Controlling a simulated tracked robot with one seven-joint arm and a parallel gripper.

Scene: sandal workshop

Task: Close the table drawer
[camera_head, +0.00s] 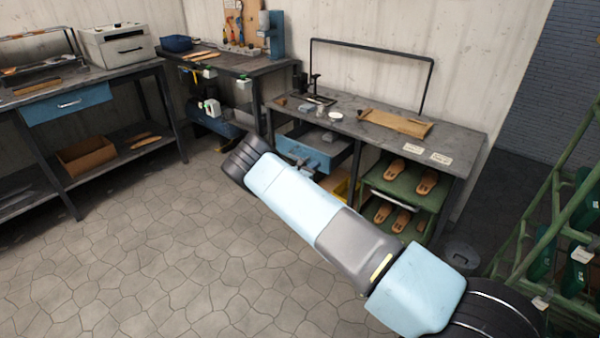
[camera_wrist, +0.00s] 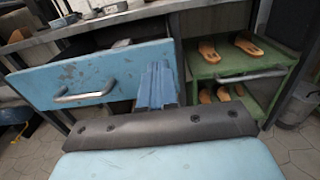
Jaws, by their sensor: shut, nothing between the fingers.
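The table drawer (camera_head: 308,153) stands pulled out under the workbench (camera_head: 440,142) at the right, with a grey item inside. In the wrist view its worn blue front (camera_wrist: 50,74) fills the left, with a metal bar handle (camera_wrist: 86,94). My gripper (camera_wrist: 157,72) is shut and empty, its blue fingers close together at the right end of the drawer front. I cannot tell whether they touch it. In the head view my arm hides part of the area below the drawer.
A green rack (camera_wrist: 240,62) with sandals stands right of the drawer, under the same bench. A bin (camera_head: 460,254) stands on the floor beside it. Another bench with a blue drawer (camera_head: 68,104) is at the left. The stone floor (camera_head: 150,240) between is clear.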

